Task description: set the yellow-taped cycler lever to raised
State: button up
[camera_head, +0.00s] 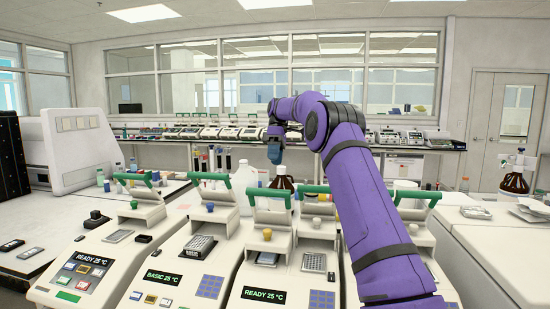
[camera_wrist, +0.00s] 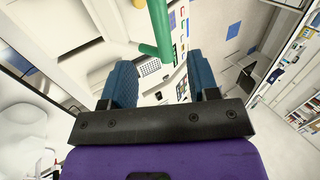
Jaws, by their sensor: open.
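Several white thermal cyclers stand in a row in the head view, each with a green lever bar at its top back. Levers show at the far left (camera_head: 130,177), left (camera_head: 208,176), middle (camera_head: 266,192) and right (camera_head: 416,195). I cannot make out yellow tape on any of them; small yellowish knobs sit on several cyclers. My gripper (camera_head: 275,147) is held high above the middle cyclers, pointing down. In the wrist view my gripper (camera_wrist: 164,88) is open, its two blue fingers apart and empty. A green lever bar (camera_wrist: 158,28) shows beyond the fingertips, apart from them.
Brown bottles (camera_head: 284,183) and a white jug (camera_head: 244,178) stand behind the cyclers. A large white instrument (camera_head: 80,145) is at left. A back bench (camera_head: 235,141) carries more devices. The space above the cyclers is mostly free.

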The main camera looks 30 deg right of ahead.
jog(key=shift+a+f, duration=0.15)
jog(key=shift+a, duration=0.05)
jog(key=c, duration=0.7)
jog(key=a+f+h, duration=0.1)
jog(key=h, duration=0.1)
jog(key=s+a+h, duration=0.1)
jog(key=s+a+f+n+h, duration=0.1)
jog(key=h, duration=0.1)
jog(key=shift+s+a+f+h, duration=0.15)
jog(key=shift+s+f+h, duration=0.1)
jog(key=shift+f+h, duration=0.05)
grip_shut()
jog(key=s+a+f+n+t+h, duration=0.4)
jog(key=s+a+n+t+h, duration=0.3)
jog(key=s+a+n+t, duration=0.8)
jog(key=w+d+f+n+g, duration=0.2)
jog(key=w+d+f, duration=0.2)
jog(key=w+d, duration=0.5)
jog(key=shift+w+d, duration=0.3)
jog(key=shift+w, duration=1.45)
